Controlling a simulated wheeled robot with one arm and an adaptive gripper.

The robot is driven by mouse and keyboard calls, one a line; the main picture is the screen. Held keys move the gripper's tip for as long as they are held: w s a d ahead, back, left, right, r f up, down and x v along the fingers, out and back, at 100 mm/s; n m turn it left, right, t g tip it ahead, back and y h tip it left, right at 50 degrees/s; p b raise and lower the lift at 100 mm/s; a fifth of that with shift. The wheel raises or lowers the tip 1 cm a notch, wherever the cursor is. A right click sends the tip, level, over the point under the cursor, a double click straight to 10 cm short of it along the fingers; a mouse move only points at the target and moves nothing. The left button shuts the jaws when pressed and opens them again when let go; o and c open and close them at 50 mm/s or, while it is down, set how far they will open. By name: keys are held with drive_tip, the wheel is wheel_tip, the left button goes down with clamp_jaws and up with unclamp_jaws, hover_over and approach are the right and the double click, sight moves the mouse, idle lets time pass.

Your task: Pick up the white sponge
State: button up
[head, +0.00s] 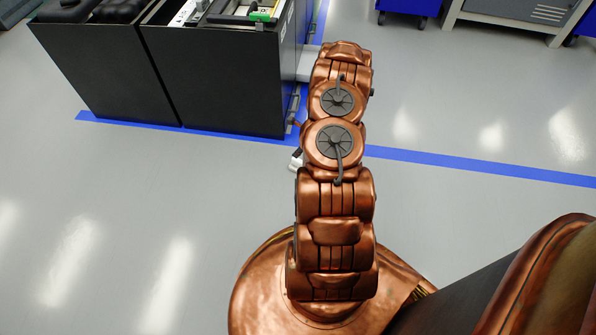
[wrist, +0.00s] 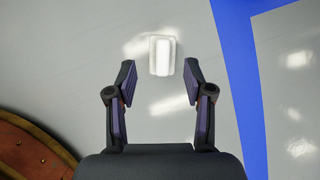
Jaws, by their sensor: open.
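The white sponge (wrist: 162,56) is a small pale block lying on the grey floor in the wrist view. My gripper (wrist: 159,74) is open and empty, with its two dark fingers apart. The sponge appears just beyond the fingertips, roughly centred between them, and neither finger visibly touches it. How high my gripper is above it is hard to tell.
A blue floor stripe (wrist: 239,90) runs to the right of the sponge; it also crosses the head view (head: 470,167). Black cabinets (head: 215,80) stand at the upper left, close to my arm. A grey workbench (head: 520,18) stands at the upper right. The floor between is clear.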

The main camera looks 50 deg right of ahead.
drive_tip(key=f, duration=0.1)
drive_tip(key=s+d+f, duration=0.1)
drive_tip(key=shift+s+f+m, duration=0.25)
drive_tip(key=shift+f+m, duration=0.1)
drive_tip(key=shift+m, duration=0.05)
drive_tip(key=shift+f+b, duration=0.3)
drive_tip(key=shift+f, duration=0.1)
drive_tip(key=shift+b+x, duration=1.55)
drive_tip(key=shift+x, duration=1.95)
drive_tip(key=shift+a, duration=0.1)
drive_tip(key=shift+r, duration=0.1)
clamp_jaws()
